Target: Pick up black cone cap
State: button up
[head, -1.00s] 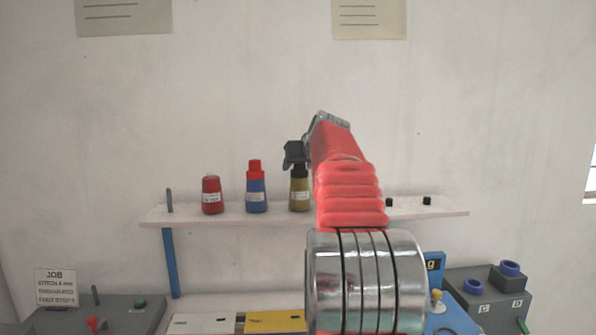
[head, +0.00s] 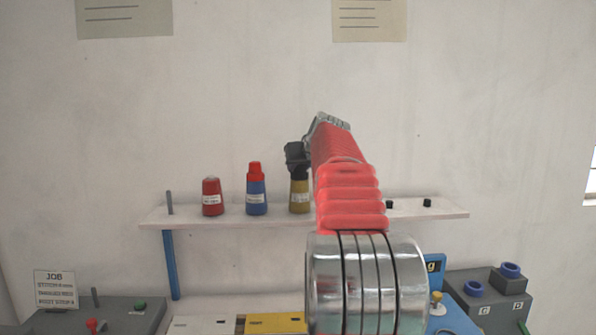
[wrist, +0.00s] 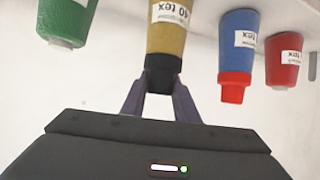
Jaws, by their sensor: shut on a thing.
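The black cone cap (wrist: 162,72) sits on the olive-yellow thread cone (wrist: 167,26), which stands on the shelf in the head view (head: 299,195). My gripper (wrist: 160,88) is shut on the cap, with one finger on each side of it in the wrist view. In the head view my gripper (head: 296,160) is at the top of the cone, and the cap is hard to tell apart from the dark fingers. No gap between cap and cone shows in the wrist view.
A blue cone with a red cap (head: 256,192) and a red cone (head: 212,196) stand to the left on the white shelf (head: 330,218). A green cone (wrist: 68,20) shows in the wrist view. A grey box with blue rings (head: 484,300) is at lower right.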

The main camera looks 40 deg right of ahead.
jog(key=shift+f, duration=0.15)
notch_tip(320, 180, up, 9)
jog(key=shift+f, duration=0.1)
jog(key=shift+r, duration=0.6)
jog(key=shift+a, duration=0.1)
dwell(0.7)
